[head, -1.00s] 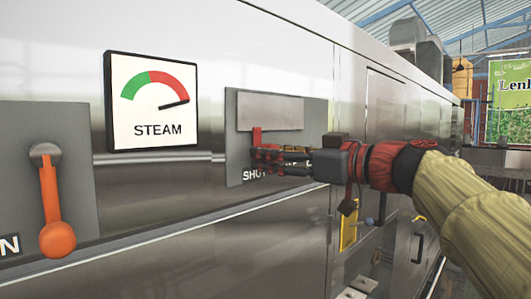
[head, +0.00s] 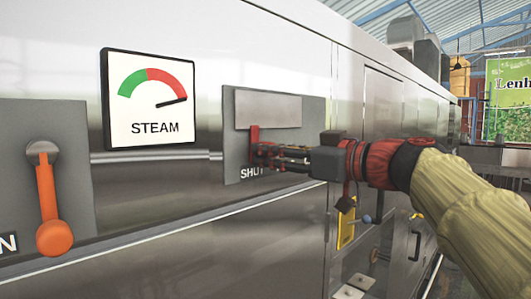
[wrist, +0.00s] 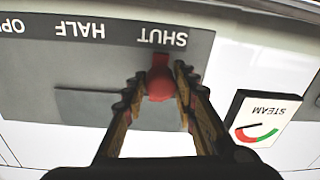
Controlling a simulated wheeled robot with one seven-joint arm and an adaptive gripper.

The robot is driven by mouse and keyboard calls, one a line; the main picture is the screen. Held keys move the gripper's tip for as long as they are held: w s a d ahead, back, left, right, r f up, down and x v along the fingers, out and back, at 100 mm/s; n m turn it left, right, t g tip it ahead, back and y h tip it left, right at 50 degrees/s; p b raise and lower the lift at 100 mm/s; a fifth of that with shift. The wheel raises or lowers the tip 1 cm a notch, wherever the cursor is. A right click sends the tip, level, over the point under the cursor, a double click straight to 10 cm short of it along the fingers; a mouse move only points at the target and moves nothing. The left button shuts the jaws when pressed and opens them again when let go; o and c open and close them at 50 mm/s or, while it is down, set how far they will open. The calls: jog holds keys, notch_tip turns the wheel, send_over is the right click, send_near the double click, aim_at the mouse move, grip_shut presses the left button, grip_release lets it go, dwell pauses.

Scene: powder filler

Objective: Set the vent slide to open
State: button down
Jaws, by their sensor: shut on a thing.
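The vent slide is a grey plate set in a grey panel, with a red tab (head: 255,135) at its left end in the head view. In the wrist view, which is upside down, the red knob (wrist: 160,80) lies between the two fingers, beside the SHUT label (wrist: 162,38). My gripper (head: 265,153) is shut on the red knob from the right. HALF (wrist: 84,31) and the partly cut-off OPEN label (wrist: 12,25) are on the same panel, away from the knob. In the head view my gripper hides those labels.
A STEAM gauge (head: 150,98) with its needle in the red hangs left of the panel. An orange lever (head: 50,205) hangs down at the far left. A yellow plate (head: 347,228) and a blue knob are below my arm.

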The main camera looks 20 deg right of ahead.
jog(key=shift+w+d, duration=0.1)
dwell(0.3)
jog(key=shift+w+d+b, duration=0.15)
jog(key=shift+d+b, duration=0.2)
jog(key=w+d+b, duration=0.1)
jog(key=w+d, duration=0.2)
jog(key=d, duration=0.3)
jog(key=w+d+b, duration=0.1)
jog(key=w+d, duration=0.2)
jog(key=d, duration=0.3)
jog(key=w+d+b, duration=0.1)
jog(key=w+d, duration=0.3)
jog(key=d, duration=0.3)
jog(key=shift+d+r, duration=0.15)
jog(key=shift+d, duration=0.05)
jog(key=c, duration=1.8)
grip_release()
jog(key=shift+w, duration=0.1)
jog(key=shift+o, duration=1.3)
jog(key=shift+w+d, duration=0.1)
jog(key=shift+d, duration=0.1)
jog(key=shift+o, duration=0.7)
jog(key=shift+a, duration=0.1)
